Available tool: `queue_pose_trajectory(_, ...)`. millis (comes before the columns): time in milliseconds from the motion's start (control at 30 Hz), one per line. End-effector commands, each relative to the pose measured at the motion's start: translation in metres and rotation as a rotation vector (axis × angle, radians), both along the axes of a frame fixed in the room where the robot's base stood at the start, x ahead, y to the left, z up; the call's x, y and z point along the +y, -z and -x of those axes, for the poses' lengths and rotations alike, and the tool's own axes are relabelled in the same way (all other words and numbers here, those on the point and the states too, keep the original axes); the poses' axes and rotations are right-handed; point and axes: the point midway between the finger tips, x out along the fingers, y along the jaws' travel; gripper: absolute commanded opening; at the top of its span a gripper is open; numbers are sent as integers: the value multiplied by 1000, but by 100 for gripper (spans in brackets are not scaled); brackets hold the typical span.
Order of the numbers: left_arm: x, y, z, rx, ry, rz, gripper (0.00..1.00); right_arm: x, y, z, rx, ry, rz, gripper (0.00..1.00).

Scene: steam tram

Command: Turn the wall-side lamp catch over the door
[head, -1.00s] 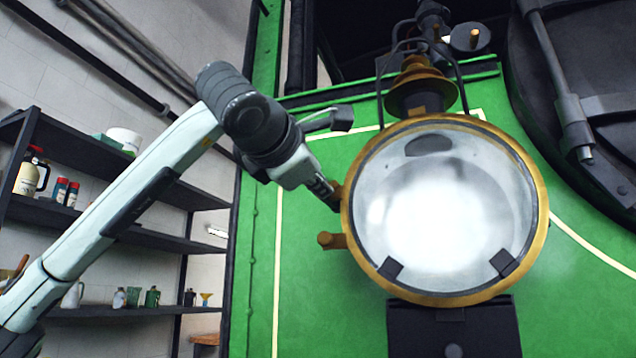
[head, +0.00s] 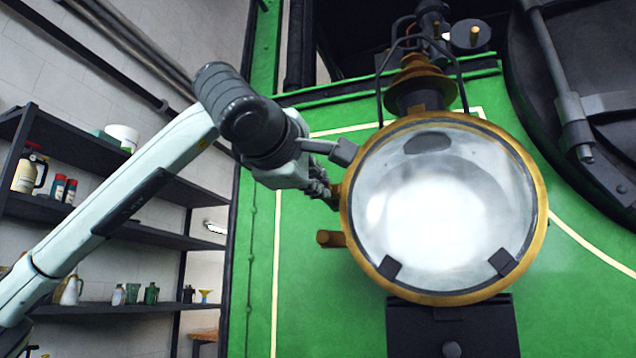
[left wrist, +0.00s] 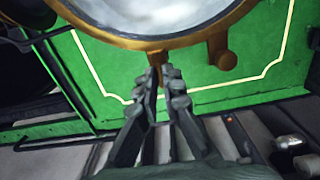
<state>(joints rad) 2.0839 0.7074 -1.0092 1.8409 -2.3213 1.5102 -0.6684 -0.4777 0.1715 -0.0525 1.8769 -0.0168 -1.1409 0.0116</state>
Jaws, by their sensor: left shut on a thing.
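The round lamp (head: 440,295) has a brass rim and a glass door with a bright glare. It is mounted on the green tram front. My left gripper (head: 328,192) is at the rim's left edge. In the left wrist view its two fingers (left wrist: 158,74) are closed on a small brass lamp catch (left wrist: 157,57) at the rim. The fingers hide most of this catch in the head view. A second brass peg (head: 329,239) sticks out just below and is free of the gripper; it also shows in the left wrist view (left wrist: 224,59). My right gripper is not in view.
A dark shelf rack (head: 130,233) with bottles and cans stands by the white wall on the left. A dark bracket (head: 450,325) is under the lamp. A brass chimney (head: 420,80) and wire guard top it.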

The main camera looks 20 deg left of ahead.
Motion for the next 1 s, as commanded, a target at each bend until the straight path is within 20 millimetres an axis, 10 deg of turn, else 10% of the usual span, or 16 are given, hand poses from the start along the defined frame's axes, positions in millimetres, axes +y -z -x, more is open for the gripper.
queue_pose_trajectory(333,-1,1,0,1,3,-4,0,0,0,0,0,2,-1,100)
queue_pose_trajectory(533,-1,1,0,1,2,-3,28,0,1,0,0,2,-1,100)
queue_pose_trajectory(1000,0,0,21,-1,1,-2,28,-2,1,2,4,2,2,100)
